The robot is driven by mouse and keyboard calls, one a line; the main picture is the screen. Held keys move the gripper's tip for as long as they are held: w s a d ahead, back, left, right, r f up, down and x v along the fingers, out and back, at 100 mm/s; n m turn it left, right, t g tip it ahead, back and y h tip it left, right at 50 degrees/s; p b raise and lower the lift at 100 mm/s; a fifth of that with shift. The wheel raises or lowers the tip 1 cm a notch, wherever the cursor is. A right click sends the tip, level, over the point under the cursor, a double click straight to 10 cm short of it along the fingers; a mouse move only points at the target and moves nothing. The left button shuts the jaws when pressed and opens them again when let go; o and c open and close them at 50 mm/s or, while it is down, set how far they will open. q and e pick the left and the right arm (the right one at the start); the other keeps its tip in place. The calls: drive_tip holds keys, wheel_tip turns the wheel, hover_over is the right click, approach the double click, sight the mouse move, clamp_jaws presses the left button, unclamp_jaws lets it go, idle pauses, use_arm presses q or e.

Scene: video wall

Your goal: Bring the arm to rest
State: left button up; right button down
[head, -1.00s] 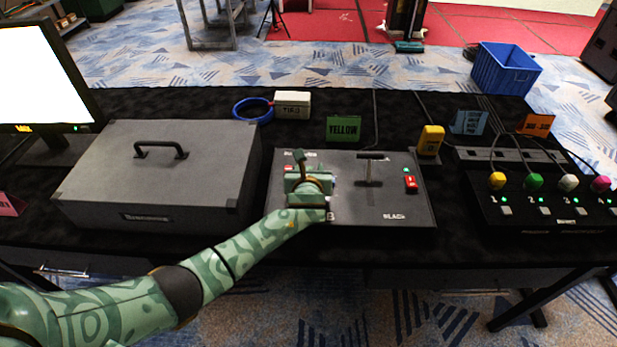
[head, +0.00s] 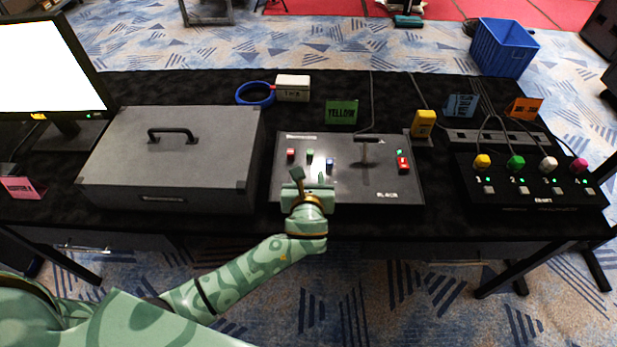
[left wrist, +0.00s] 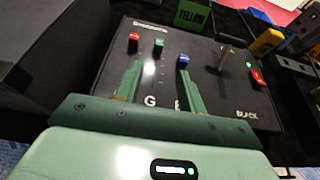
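My left gripper (head: 306,180) is at the front edge of the control panel (head: 345,190) on the black table, pointing toward it. In the left wrist view the gripper's two fingers (left wrist: 158,78) stand apart with nothing between them. The panel carries a red slider (head: 291,154), a green slider (head: 310,155) and a blue slider (head: 330,165), plus an upright T-handled lever (head: 366,155) and a red switch (head: 403,164) beside a green light. The blue slider (left wrist: 183,60) sits nearer the front than the red and green ones. My right gripper is not seen.
A grey case (head: 170,170) with a black handle stands left of the panel. A box with colored plugs (head: 540,195) is at the right. A yellow device (head: 423,124), a green YELLOW card (head: 342,112) and a blue tape roll (head: 255,93) are behind. Floor in front is open.

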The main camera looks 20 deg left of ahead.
use_arm(q)
drive_tip(key=s+a+r+n+g, duration=0.1)
drive_tip(key=s+a+n+g, duration=0.1)
drive_tip(key=s+a+n, duration=0.5)
drive_tip(key=s+a+r+n+g, duration=0.1)
drive_tip(key=s+a+n+g, duration=0.15)
drive_tip(key=s+n, duration=0.75)
drive_tip(key=s+a+r+n+g, duration=0.1)
drive_tip(key=s+a+n+g, duration=0.1)
drive_tip(key=s+a+n, duration=0.5)
drive_tip(key=s+d+f+n+g+h, duration=0.1)
drive_tip(key=s+d+f, duration=0.1)
drive_tip(key=f, duration=0.7)
drive_tip(key=s+d+f+g+h, duration=0.1)
drive_tip(key=s+d+f, duration=0.15)
drive_tip(key=f, duration=0.55)
drive_tip(key=s+d+f+n+g, duration=0.1)
drive_tip(key=s+d+f, duration=0.1)
drive_tip(key=f, duration=0.7)
drive_tip(key=s+f+n+g+h, duration=0.1)
drive_tip(key=s+f, duration=0.6)
drive_tip(key=s, duration=0.3)
drive_tip(key=s+f+n+g, duration=0.2)
drive_tip(key=s+f, duration=0.5)
drive_tip(key=s, duration=0.3)
drive_tip(key=shift+a+f+h, duration=0.15)
drive_tip(key=shift+a+h, duration=0.05)
drive_tip(key=shift+h, duration=0.2)
drive_tip(key=shift+s, duration=0.1)
